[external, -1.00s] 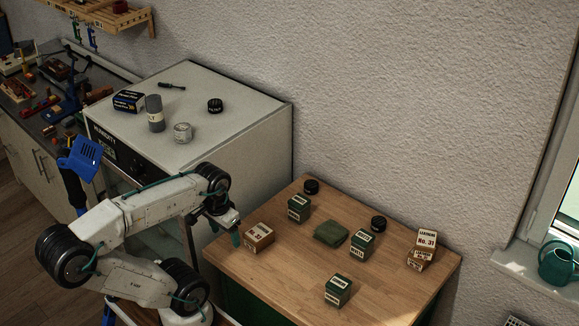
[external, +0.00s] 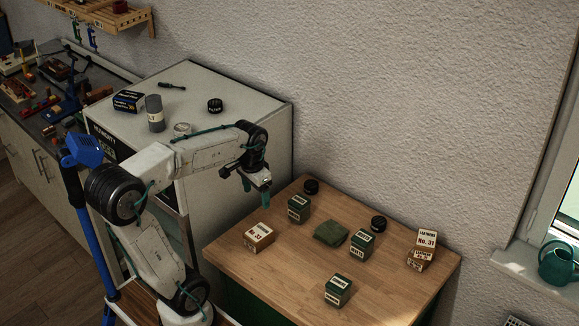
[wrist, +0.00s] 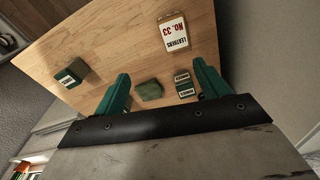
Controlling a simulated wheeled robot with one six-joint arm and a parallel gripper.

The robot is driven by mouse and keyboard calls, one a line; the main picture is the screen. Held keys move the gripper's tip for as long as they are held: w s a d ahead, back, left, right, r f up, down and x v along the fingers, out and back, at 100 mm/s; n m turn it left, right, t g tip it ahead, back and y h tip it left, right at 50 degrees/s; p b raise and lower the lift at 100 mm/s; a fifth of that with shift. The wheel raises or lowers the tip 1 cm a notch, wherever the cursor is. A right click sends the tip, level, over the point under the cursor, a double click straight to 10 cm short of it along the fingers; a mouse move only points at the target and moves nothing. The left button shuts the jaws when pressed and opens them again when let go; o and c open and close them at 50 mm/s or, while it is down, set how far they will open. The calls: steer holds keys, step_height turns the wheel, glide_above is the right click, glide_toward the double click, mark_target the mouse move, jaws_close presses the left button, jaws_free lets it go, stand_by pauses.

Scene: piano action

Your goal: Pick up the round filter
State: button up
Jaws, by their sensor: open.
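Several small black round pieces are in the external view. One (external: 215,105), with faint light lettering, lies on top of the light grey cabinet (external: 262,100). Another (external: 311,187) is at the back edge of the wooden table, and a third (external: 378,223) is behind a green box. I cannot tell for sure from the lettering which is the round filter. My gripper (external: 257,189) is open and empty, its teal fingers pointing down, in front of the cabinet and above the table's left side.
The wooden table (external: 290,275) holds green boxes (external: 338,290), a folded green cloth (external: 331,233), a No. 33 carton (external: 258,237) and stacked cartons (external: 424,248). On the cabinet stand a grey cylinder (external: 154,113), a pale tin (external: 182,129) and a dark blue box (external: 128,101).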

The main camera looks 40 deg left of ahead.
steer(key=w+a+f+m, duration=0.1)
steer(key=w+a, duration=0.1)
steer(key=w, duration=1.1)
steer(key=m+g, duration=0.1)
steer(key=m, duration=0.2)
glide_above(310, 184)
steer(key=f, duration=1.4)
steer(key=shift+s+a+f, duration=0.1)
steer(key=shift+s+f, duration=0.1)
steer(key=shift+w+f+m, duration=0.2)
steer(key=shift+f+m, duration=0.1)
steer(key=shift+f, duration=0.05)
step_height(310, 184, down, 7)
steer(key=shift+w+f, duration=0.1)
steer(key=shift+f, duration=0.1)
steer(key=c, duration=1)
